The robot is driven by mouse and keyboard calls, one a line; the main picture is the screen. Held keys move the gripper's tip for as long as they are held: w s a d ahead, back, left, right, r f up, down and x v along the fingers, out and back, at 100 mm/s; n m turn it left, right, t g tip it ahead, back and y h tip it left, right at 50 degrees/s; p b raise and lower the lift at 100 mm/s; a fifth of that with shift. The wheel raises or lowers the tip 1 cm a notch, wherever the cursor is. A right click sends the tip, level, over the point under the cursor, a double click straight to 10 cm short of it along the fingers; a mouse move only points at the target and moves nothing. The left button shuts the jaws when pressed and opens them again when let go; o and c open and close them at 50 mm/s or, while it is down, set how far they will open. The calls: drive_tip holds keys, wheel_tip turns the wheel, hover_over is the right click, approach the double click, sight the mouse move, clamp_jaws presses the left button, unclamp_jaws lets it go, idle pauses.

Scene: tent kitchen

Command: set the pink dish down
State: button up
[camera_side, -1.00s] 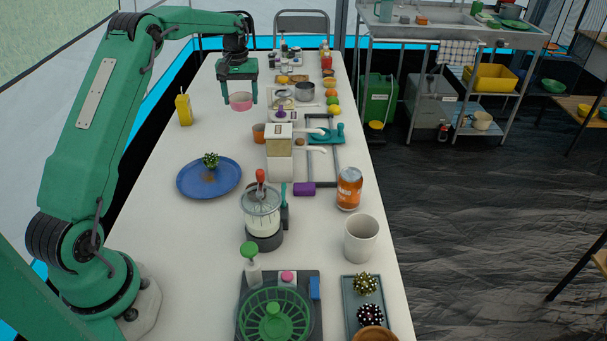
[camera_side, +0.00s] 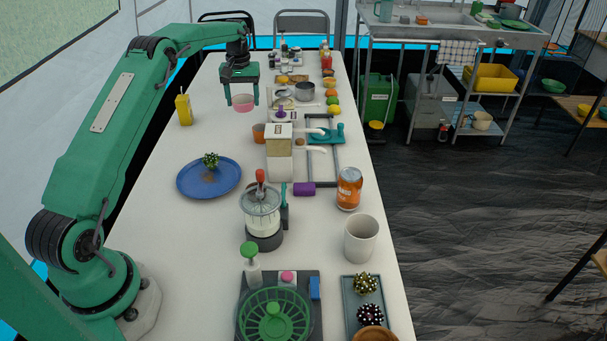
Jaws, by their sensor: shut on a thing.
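The pink dish (camera_side: 243,106) is a small round bowl at the far left part of the table, upright as far as I can see. My gripper (camera_side: 242,101) points down, with one finger on each side of the dish, and is shut on it. The dish is at or close above the white table top (camera_side: 215,130); I cannot tell whether its base touches.
An orange cup (camera_side: 259,133) is nearer the camera, and a grey pot (camera_side: 305,91) and a purple-topped item (camera_side: 281,114) are to the right. Bare table lies left and in front of the dish.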

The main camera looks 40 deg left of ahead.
drive_tip(key=a+f, duration=0.1)
drive_tip(key=a, duration=0.1)
drive_tip(key=a+f, duration=0.2)
drive_tip(key=a, duration=0.1)
drive_tip(key=a+f, duration=0.1)
drive_tip(key=a, duration=0.1)
drive_tip(key=shift+s+a+f, duration=0.15)
drive_tip(key=shift+f, duration=0.1)
drive_tip(key=shift+f, duration=1.9)
drive_tip(key=shift+f, duration=0.15)
drive_tip(key=o, duration=1)
wheel_tip(320, 180, up, 8)
